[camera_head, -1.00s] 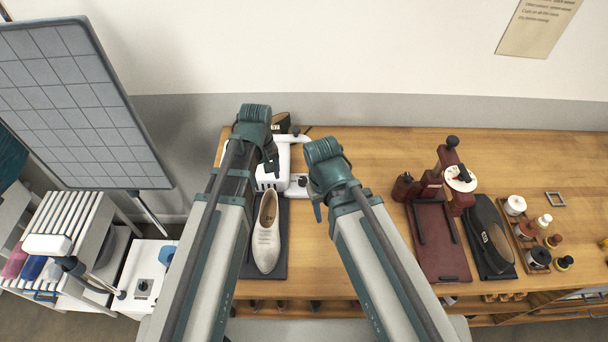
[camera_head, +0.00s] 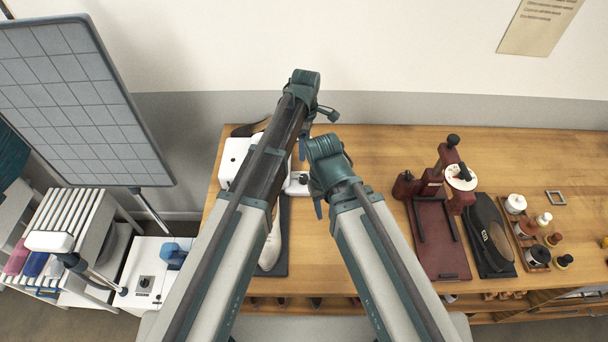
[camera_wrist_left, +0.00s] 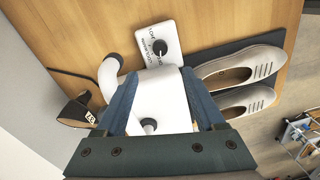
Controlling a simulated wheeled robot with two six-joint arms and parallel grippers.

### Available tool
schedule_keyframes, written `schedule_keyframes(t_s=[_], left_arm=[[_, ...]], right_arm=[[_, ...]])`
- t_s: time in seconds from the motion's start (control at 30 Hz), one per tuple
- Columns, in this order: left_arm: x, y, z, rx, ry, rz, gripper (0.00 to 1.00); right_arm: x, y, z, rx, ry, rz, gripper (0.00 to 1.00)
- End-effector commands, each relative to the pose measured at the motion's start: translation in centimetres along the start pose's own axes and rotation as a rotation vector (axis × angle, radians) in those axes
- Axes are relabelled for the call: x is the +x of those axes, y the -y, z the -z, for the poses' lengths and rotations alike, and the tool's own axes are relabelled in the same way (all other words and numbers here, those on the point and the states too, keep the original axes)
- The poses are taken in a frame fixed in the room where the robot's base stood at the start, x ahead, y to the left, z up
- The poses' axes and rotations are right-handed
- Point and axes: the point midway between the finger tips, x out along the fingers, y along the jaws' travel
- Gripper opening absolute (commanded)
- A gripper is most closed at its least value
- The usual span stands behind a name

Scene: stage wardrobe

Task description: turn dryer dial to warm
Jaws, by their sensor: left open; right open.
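The shoe dryer (camera_head: 233,158) is a white unit at the back left of the bench, partly behind my left arm. Its white dial plate (camera_head: 297,185) shows beside that arm. In the left wrist view the plate (camera_wrist_left: 148,36) carries a black round dial (camera_wrist_left: 160,47) with dark lettering around it, too small to read. My left gripper (camera_wrist_left: 159,76) is open, its blue fingers spread over the white dryer body, the dial beyond the tips. In the head view, only part of its fingers (camera_head: 302,150) shows. My right gripper (camera_head: 318,208) is open, in front of the plate.
Light shoes (camera_wrist_left: 238,82) lie on a dark mat (camera_wrist_left: 232,51) beside the dryer. A dark labelled shoe (camera_wrist_left: 76,112) stands behind it. The bench middle (camera_head: 380,150) is clear.

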Motion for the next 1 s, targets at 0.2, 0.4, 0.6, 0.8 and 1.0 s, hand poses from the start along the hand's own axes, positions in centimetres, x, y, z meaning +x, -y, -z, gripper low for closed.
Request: schedule_keyframes(t_s=[0.2, 0.4, 0.6, 0.8, 1.0], left_arm=[[1.3, 0.0, 0.0, 0.001, 0.0, 0.0, 0.71], [3.7, 0.0, 0.0, 0.002, 0.0, 0.0, 0.71], [6.6, 0.0, 0.0, 0.002, 0.0, 0.0, 0.71], [9.4, 0.0, 0.0, 0.002, 0.0, 0.0, 0.71], [12.2, 0.0, 0.0, 0.002, 0.0, 0.0, 0.71]], right_arm=[[1.3, 0.1, 0.1, -0.002, 0.0, 0.0, 0.49], [3.6, 0.3, 0.2, -0.006, 0.0, -0.001, 0.49], [6.5, 0.6, 0.4, -0.004, 0.0, -0.001, 0.49], [9.4, 0.9, 0.6, -0.003, 0.0, -0.001, 0.49], [12.1, 1.1, 0.7, -0.003, 0.0, -0.001, 0.49]])
